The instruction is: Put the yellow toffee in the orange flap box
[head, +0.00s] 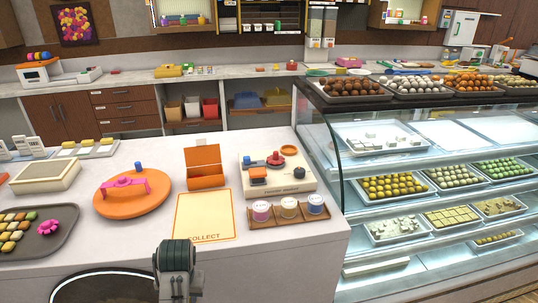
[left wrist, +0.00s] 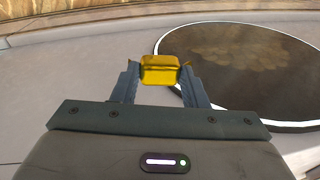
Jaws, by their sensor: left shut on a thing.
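The yellow toffee (left wrist: 161,71) is a shiny golden block between the fingertips of my left gripper (left wrist: 160,78) in the left wrist view. The gripper is shut on it. In the head view a dark part of my arm shows at the bottom, left of centre; the toffee cannot be made out there. The orange flap box (head: 206,182) stands on the white counter beyond that arm, with its flap (head: 202,156) raised at the back. The box is apart from the arm. My right gripper is not in view.
A cream COLLECT mat (head: 205,215) lies in front of the box. An orange round stand (head: 118,200) is to its left and a cream device (head: 296,179) to its right. A wooden holder with jars (head: 290,218) stands nearby. A dark disc (head: 95,288) is at lower left.

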